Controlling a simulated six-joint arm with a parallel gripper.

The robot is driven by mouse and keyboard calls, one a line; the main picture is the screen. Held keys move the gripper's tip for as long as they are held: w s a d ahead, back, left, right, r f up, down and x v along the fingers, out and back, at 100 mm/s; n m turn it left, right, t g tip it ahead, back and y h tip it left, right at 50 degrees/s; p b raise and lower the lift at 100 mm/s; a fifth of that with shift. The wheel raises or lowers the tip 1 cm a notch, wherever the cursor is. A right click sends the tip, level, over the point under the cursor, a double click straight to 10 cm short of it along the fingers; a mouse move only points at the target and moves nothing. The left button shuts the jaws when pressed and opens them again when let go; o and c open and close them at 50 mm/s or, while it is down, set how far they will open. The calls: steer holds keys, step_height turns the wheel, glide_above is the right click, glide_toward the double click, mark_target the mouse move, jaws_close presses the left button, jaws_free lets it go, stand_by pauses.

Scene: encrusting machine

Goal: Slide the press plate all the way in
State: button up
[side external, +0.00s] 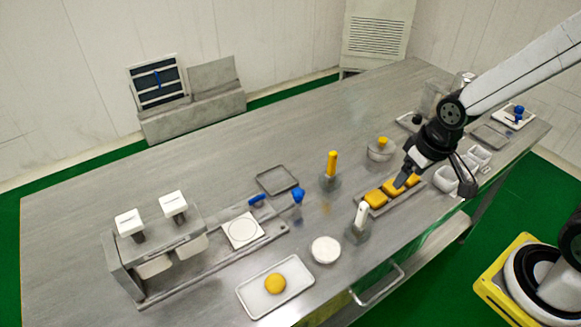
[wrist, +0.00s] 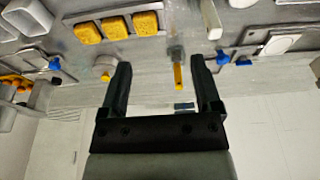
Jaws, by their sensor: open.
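The press plate (side external: 243,229) appears to be the white square plate with a circle on it, on the metal rail right of the encrusting machine (side external: 155,250). A blue handle (side external: 256,200) lies behind the plate. In the wrist view, the white plate (wrist: 279,45) and blue parts (wrist: 244,61) show at the right edge. My gripper (side external: 402,183) is open and empty, above or beside the tray of yellow blocks, well right of the plate. Its two spread fingers (wrist: 160,62) show in the wrist view.
Yellow blocks (side external: 375,199) sit in a long tray. Yellow-handled (side external: 332,165) and white-handled (side external: 362,215) tools stand between my gripper and the rail. A white disc (side external: 326,250), a tray with an orange piece (side external: 275,284) and an empty grey tray (side external: 277,180) lie nearby. The back left table is clear.

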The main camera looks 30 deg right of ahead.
steer(key=w+a+f+m+g, duration=0.1)
steer(key=w+a, duration=0.2)
steer(key=w, duration=0.3)
steer(key=w+a+m, duration=0.1)
steer(key=w+a, duration=0.2)
steer(key=w, duration=0.2)
steer(key=m+g, duration=0.2)
glide_above(298, 191)
step_height(298, 191, down, 4)
steer(key=shift+f, duration=0.1)
steer(key=shift+f, duration=3.85)
jaws_close()
